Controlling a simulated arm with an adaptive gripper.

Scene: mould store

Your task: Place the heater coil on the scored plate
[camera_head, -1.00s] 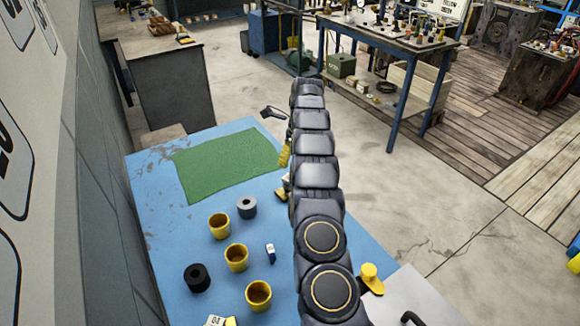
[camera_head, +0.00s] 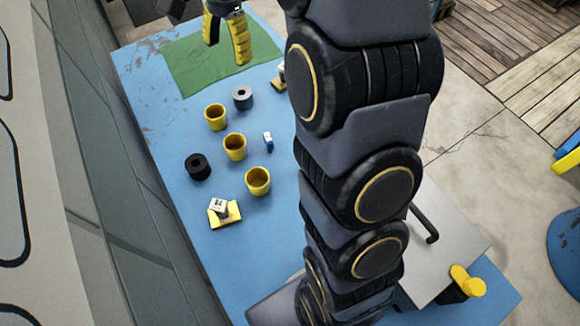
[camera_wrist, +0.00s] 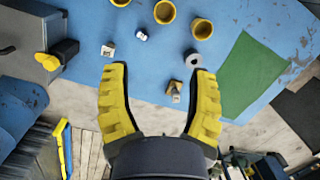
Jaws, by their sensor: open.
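I cannot tell for sure which thing is the heater coil or the scored plate. A grey ring-shaped cylinder (camera_head: 243,97) lies on the blue table near the green mat; it also shows in the wrist view (camera_wrist: 193,60). A black ring-shaped cylinder (camera_head: 198,166) stands near the table's left side. A flat grey plate (camera_head: 450,255) with a dark handle is at the lower right. My gripper (camera_head: 228,52) is open and empty, above the green mat in the head view. In the wrist view its fingers (camera_wrist: 160,70) are spread wide, with a small pale-and-yellow block (camera_wrist: 174,90) seen between them.
Several yellow cups (camera_head: 235,147) stand mid-table. A small blue-and-white block (camera_head: 268,141) is beside them. A white cube on a yellow base (camera_head: 222,213) is nearer. The green mat (camera_head: 190,65) looks bare. A yellow knob (camera_head: 467,282) is by the plate. My arm hides the table's right part.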

